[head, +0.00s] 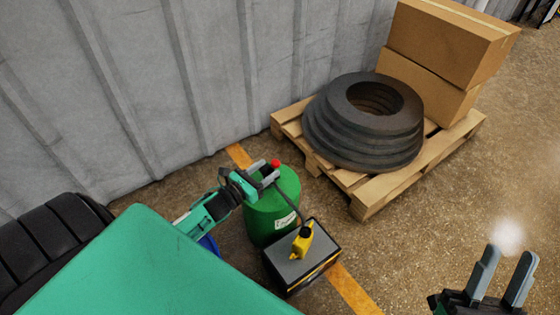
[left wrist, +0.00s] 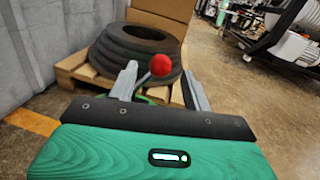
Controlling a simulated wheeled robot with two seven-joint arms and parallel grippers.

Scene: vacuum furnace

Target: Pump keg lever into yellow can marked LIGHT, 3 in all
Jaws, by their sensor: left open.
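The green keg (head: 268,216) stands on the floor with a white label on its side. Its lever ends in a red knob (head: 276,163). My left gripper (head: 267,172) is open above the keg, close to the knob. In the left wrist view the red knob (left wrist: 161,65) shows between the two spread fingers. Whether a finger touches it, I cannot tell. A yellow can (head: 303,243) with a black cap sits on a low box (head: 291,272), beside the keg and near its spout. I cannot read its marking. My right gripper (head: 504,274) is open and empty at lower right.
A wooden pallet (head: 366,206) behind the keg holds stacked black tyres (head: 330,135) and cardboard boxes (head: 450,45). A grey corrugated wall (head: 200,80) runs along the back left. The brown floor at right is free.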

